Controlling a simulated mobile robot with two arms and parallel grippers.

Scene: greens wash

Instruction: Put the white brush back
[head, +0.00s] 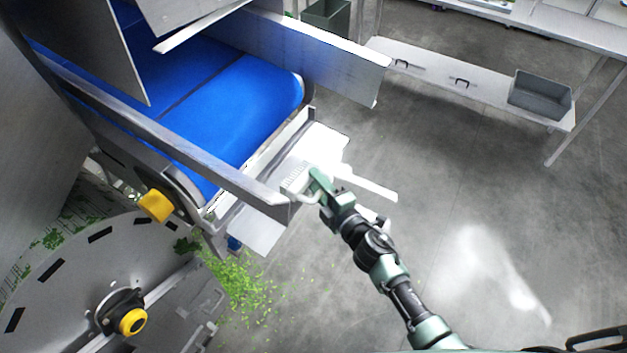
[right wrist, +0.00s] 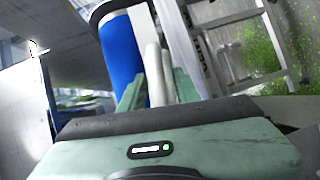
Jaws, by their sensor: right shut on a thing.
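The white brush (head: 296,179) shows in the head view at the end of the blue conveyor, its bristled head beside my right gripper (head: 316,188). The gripper is shut on the brush. In the right wrist view, a pale handle (right wrist: 155,75) stands between the green fingers of my right gripper (right wrist: 158,88). The fingers hide part of the brush. In the head view the brush overlaps white and metal plates at the conveyor end; I cannot tell whether it touches them. My left gripper is not in view.
The blue conveyor belt (head: 235,105) has metal side guards. Green leaf scraps (head: 238,283) litter the floor by a round machine. A grey bin (head: 541,96) stands on a low shelf. The right floor is clear.

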